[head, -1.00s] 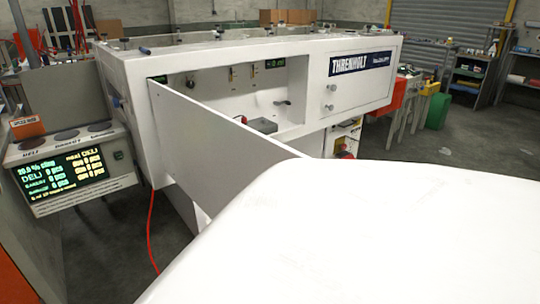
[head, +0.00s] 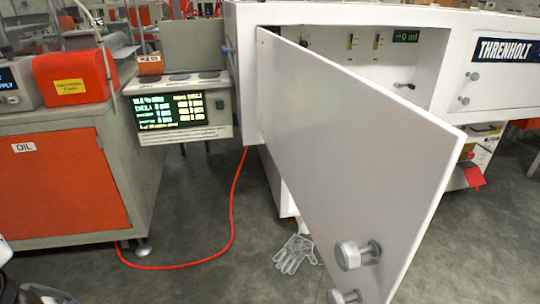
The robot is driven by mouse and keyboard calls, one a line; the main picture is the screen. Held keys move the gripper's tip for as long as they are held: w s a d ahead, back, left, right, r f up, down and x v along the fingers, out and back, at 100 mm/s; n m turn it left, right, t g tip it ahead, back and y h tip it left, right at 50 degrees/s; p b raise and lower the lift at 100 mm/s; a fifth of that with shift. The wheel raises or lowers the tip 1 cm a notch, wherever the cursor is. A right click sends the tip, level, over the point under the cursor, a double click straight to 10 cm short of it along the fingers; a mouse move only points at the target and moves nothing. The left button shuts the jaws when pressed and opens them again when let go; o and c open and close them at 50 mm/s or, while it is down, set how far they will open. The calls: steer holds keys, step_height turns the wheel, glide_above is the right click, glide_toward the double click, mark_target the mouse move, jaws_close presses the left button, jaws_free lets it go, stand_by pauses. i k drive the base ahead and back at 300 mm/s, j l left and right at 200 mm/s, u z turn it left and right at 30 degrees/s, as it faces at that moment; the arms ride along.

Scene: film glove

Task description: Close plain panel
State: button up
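The plain panel (head: 345,130) is a large white door without a label. It is hinged at its left edge on the white machine (head: 245,40) and stands wide open, jutting out toward me. Two round grey knobs (head: 350,254) sit near its lower free end, the lower one partly cut by the frame edge. Behind it the open compartment (head: 420,60) shows small gauges, a green display and a dark handle. The panel hides part of the opening. My gripper is not in view.
A closed panel (head: 495,85) marked THRENHOLT is to the right. An orange-doored oil cabinet (head: 60,190) and a control console (head: 180,110) stand left. A red hose (head: 232,215) and a grey glove (head: 295,253) lie on the floor. Floor left of the panel is mostly clear.

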mark_target(359, 162)
steer(key=z, duration=0.15)
steer(key=k+j+z, duration=0.2)
steer(key=k+j, duration=0.65)
